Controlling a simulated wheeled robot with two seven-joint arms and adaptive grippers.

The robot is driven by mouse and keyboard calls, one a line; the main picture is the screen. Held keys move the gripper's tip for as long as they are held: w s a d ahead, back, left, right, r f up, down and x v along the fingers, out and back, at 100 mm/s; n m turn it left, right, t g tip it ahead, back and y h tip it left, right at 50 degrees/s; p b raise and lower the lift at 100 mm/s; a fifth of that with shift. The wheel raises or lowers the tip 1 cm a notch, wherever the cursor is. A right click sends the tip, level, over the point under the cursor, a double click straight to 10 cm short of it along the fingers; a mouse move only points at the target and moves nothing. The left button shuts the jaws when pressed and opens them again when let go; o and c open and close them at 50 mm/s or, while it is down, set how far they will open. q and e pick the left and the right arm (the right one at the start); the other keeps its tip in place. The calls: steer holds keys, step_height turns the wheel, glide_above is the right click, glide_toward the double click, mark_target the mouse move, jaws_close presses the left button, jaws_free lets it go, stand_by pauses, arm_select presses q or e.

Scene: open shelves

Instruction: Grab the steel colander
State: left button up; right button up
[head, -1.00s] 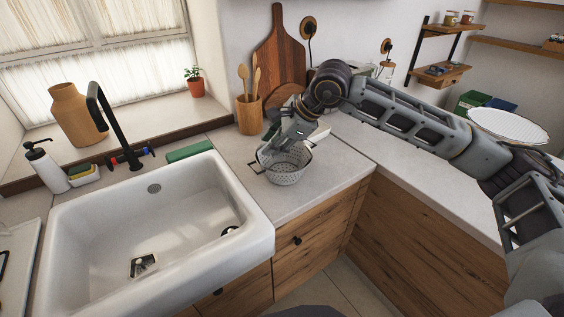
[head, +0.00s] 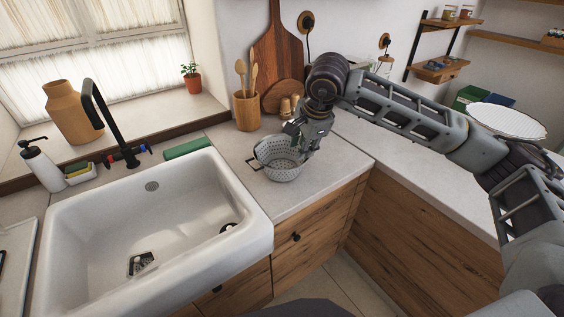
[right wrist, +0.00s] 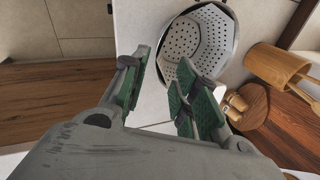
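The steel colander (head: 284,172) is a perforated bowl with a wire handle on its left, standing on the counter right of the sink. My right gripper (head: 303,140) is at its right rim. In the right wrist view, the colander (right wrist: 196,38) lies just beyond the fingertips, with its perforated inside and rim showing. The right gripper (right wrist: 163,72) is open there, with a clear gap between its green-padded fingers. One finger overlaps the rim in the picture; I cannot tell whether it touches. My left gripper is not in view.
A utensil pot (head: 247,112), cutting boards (head: 280,50) and small wooden shakers (head: 289,106) stand behind the colander. The white sink (head: 180,212) is to the left. The counter's front corner (head: 340,166) is bare.

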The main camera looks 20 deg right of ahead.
mark_target(293, 170)
steer(key=p+x, duration=0.2)
steer(key=x, duration=1.1)
steer(key=shift+w+a+f, duration=0.1)
steer(key=shift+f, duration=0.3)
steer(key=c, duration=0.4)
jaws_close()
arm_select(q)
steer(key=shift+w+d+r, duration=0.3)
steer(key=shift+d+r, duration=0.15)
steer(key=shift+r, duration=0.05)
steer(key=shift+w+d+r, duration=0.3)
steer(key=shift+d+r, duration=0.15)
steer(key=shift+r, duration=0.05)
